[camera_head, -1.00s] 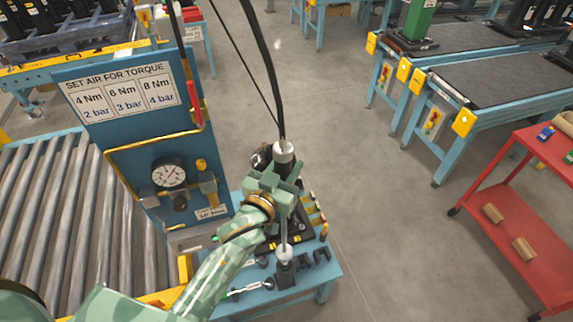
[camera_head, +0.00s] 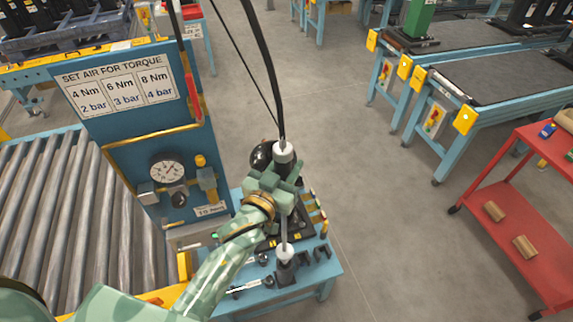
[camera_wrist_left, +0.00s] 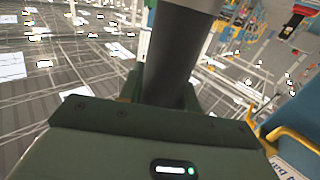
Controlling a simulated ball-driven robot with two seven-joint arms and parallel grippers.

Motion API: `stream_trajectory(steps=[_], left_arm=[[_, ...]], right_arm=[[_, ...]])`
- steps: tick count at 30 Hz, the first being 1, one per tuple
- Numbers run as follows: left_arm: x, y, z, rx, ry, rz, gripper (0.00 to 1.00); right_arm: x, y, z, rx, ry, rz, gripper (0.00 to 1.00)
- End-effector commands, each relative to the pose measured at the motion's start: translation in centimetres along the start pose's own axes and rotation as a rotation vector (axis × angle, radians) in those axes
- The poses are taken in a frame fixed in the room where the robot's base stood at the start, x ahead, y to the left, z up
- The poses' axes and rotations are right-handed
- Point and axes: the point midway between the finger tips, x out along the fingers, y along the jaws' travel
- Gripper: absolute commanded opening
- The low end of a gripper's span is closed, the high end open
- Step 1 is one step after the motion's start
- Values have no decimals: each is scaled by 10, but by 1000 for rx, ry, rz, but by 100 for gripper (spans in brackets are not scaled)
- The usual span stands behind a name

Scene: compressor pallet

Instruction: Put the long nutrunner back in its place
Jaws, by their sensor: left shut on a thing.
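In the left wrist view, the dark body of the nutrunner (camera_wrist_left: 172,60) rises between the fingers. The lower end is at a dark block (camera_head: 286,273) on the small blue table; I cannot tell whether it is seated there. My right gripper is not in view.
The blue table (camera_head: 322,270) carries small dark sockets and colour-tipped tools. A blue panel (camera_head: 130,115) with a gauge (camera_head: 167,171) stands to the left, beside a roller conveyor (camera_head: 55,210). A red cart (camera_head: 500,235) is at the right. Open floor (camera_head: 385,220) lies between.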

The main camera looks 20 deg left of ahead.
Motion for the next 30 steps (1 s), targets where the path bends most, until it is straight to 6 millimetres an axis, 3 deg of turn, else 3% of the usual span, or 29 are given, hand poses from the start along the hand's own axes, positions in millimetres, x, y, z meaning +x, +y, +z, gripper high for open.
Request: stream_trajectory(steps=[30], left_arm=[[0, 0, 15, 0, 5, 0, 0]], right_arm=[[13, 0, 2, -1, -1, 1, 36]])
